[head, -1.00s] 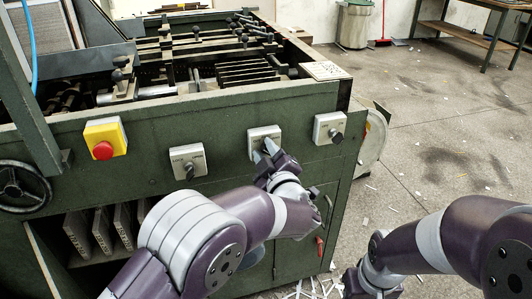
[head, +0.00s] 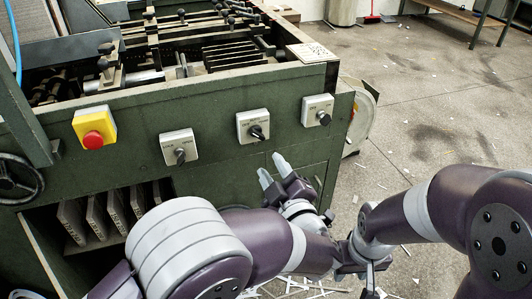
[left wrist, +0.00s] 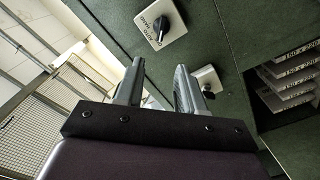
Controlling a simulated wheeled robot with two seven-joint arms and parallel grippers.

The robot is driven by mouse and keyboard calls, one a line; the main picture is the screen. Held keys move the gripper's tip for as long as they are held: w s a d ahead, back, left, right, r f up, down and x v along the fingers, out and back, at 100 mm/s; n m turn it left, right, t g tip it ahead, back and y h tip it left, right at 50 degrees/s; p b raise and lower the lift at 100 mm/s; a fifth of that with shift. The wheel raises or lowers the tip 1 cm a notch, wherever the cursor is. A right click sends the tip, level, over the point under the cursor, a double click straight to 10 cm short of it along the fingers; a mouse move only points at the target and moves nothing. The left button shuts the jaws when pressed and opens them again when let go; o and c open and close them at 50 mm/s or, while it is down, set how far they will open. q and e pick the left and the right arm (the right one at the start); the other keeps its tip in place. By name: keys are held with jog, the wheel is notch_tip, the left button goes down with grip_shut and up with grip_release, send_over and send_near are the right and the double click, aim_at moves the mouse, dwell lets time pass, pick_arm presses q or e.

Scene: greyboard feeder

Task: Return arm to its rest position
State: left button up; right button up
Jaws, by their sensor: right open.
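My left gripper (head: 273,170) is open and empty, just below the row of switches on the green machine (head: 215,185). A gap shows between its pale fingers, also in the left wrist view (left wrist: 158,85). The closest switch, a black knob on a grey plate (head: 253,127), is above the fingertips and apart from them. A knob on a plate (left wrist: 160,22) shows beyond the fingers in the left wrist view. My right gripper (head: 370,277) is low at the bottom centre-right, beside the left forearm, pointing down. It is open, with nothing seen in it.
Other controls on the machine front are a yellow box with a red button (head: 95,128), a left knob (head: 179,147) and a right knob (head: 318,110). A handwheel (head: 15,180) is at far left. Grey boards (head: 95,217) stand in a lower opening. Open floor (head: 430,115) lies right.

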pick_arm(q)
jog(key=shift+s, duration=0.15)
dwell(0.3)
jog(key=w+a+f+m+g+h, duration=0.2)
jog(key=a+f+m+g+h, duration=0.5)
jog(key=a+f+m, duration=0.15)
jog(key=s+a+f+m+g+y, duration=0.1)
jog(key=s+a+f+m+g, duration=0.1)
jog(key=s+a+g, duration=0.35)
jog(key=s+a+f+m+g, duration=0.25)
jog(key=s+a, duration=0.35)
jog(key=s, duration=0.5)
notch_tip(320, 180, up, 26)
jog(key=s+a+p, duration=0.1)
jog(key=p, duration=2.5)
jog(key=shift+f+g, duration=0.2)
jog(key=shift+g, duration=0.2)
